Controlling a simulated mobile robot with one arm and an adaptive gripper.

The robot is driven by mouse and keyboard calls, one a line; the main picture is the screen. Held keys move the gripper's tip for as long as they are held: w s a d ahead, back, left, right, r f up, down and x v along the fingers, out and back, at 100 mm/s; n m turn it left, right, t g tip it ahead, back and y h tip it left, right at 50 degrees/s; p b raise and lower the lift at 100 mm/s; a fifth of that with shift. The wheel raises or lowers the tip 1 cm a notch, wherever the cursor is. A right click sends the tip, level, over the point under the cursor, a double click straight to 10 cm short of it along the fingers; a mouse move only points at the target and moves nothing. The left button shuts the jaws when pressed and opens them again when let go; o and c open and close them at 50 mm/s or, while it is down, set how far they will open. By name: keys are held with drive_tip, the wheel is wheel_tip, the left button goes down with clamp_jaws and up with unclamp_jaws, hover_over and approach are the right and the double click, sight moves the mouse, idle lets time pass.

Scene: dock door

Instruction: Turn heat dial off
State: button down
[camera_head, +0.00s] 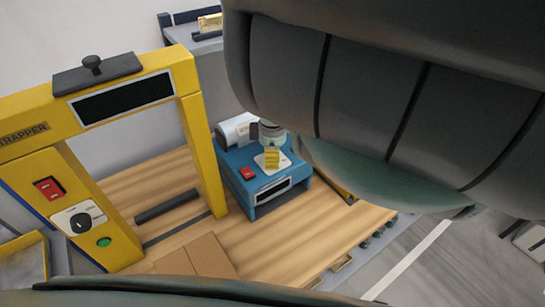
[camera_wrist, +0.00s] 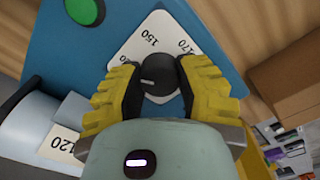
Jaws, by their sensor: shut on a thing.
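The heat dial (camera_wrist: 160,78) is a dark round knob on a white scale plate (camera_wrist: 150,38) on the top of a blue machine (camera_wrist: 60,55). The numbers 150 and 170 show on the plate; the rest of the scale is hidden. A short pale mark shows on the left part of the knob. My gripper (camera_wrist: 157,82) has its yellow fingers shut on the knob, one on each side. In the head view, my gripper (camera_head: 271,158) is over the plate on the blue machine (camera_head: 238,188), and its fingers hide the knob.
A yellow wrapper frame (camera_head: 201,150) with another black dial (camera_head: 80,222) stands at left. A cardboard box (camera_head: 195,258) lies in front. A white roll (camera_head: 233,128) is behind the machine. My arm covers the upper right.

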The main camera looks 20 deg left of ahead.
drive_tip(key=n+b, duration=0.1)
drive_tip(key=n, duration=0.5)
drive_tip(key=shift+f, duration=0.1)
drive_tip(key=n+b, duration=0.1)
drive_tip(key=n, duration=0.4)
drive_tip(key=shift+w, duration=0.1)
drive_tip(key=shift+n, duration=0.4)
drive_tip(key=c, duration=0.5)
unclamp_jaws()
